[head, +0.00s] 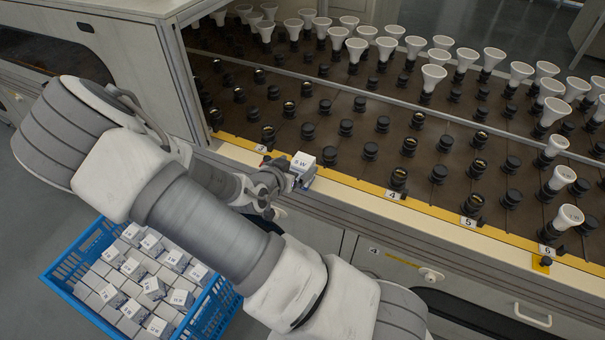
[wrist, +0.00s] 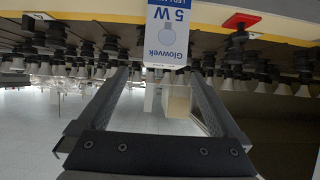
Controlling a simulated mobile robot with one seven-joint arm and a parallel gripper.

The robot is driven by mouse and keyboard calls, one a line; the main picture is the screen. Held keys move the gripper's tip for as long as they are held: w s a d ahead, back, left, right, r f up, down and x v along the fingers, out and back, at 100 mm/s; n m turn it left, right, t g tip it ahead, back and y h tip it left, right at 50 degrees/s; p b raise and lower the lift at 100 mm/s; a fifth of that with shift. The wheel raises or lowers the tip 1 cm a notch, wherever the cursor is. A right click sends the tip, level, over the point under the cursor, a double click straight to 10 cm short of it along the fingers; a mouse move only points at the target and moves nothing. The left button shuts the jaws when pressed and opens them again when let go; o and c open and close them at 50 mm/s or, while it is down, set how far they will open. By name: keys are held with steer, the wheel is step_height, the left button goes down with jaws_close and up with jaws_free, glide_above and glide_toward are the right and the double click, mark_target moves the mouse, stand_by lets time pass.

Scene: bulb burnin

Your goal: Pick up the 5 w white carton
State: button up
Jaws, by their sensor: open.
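In the head view my gripper (head: 284,183) is close to the carton's near left side; exact contact is hidden.
A blue crate (head: 58,275) full of white cartons stands on the floor at lower left, under my arm. Rows of black sockets, several with white bulbs (head: 434,77), fill the bench. A red part (wrist: 240,20) is beside the carton in the wrist view.

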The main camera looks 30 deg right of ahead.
mark_target(301, 162)
steer(key=b+x, duration=0.1)
steer(key=x, duration=0.4)
steer(key=shift+w+d+f, duration=0.1)
steer(key=shift+w+f, duration=0.2)
steer(key=c, duration=1.4)
